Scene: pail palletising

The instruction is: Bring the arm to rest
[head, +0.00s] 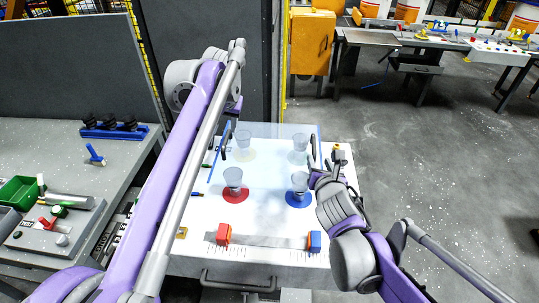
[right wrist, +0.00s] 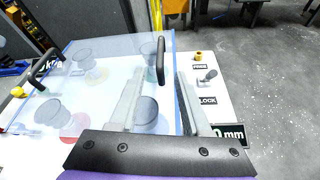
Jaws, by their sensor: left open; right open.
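My left arm rises across the head view, its elbow at the top. My left gripper (head: 219,152) is mostly hidden behind its own arm link, beside the left black handle (head: 226,138) of a clear cover (head: 272,131). My right gripper (head: 327,164) is near the cover's right handle (head: 313,145). In the right wrist view its two fingers (right wrist: 160,78) are apart, with the right handle (right wrist: 160,60) showing between their tips. I cannot tell whether they surround it. Nothing is held in the right gripper.
Clear pails stand under the cover on a white table (head: 200,235), one on a red disc (head: 235,196), one on a blue disc (head: 299,200). Red (head: 224,234) and blue (head: 314,241) blocks sit in front. A grey bench (head: 60,150) stands left; floor at right is open.

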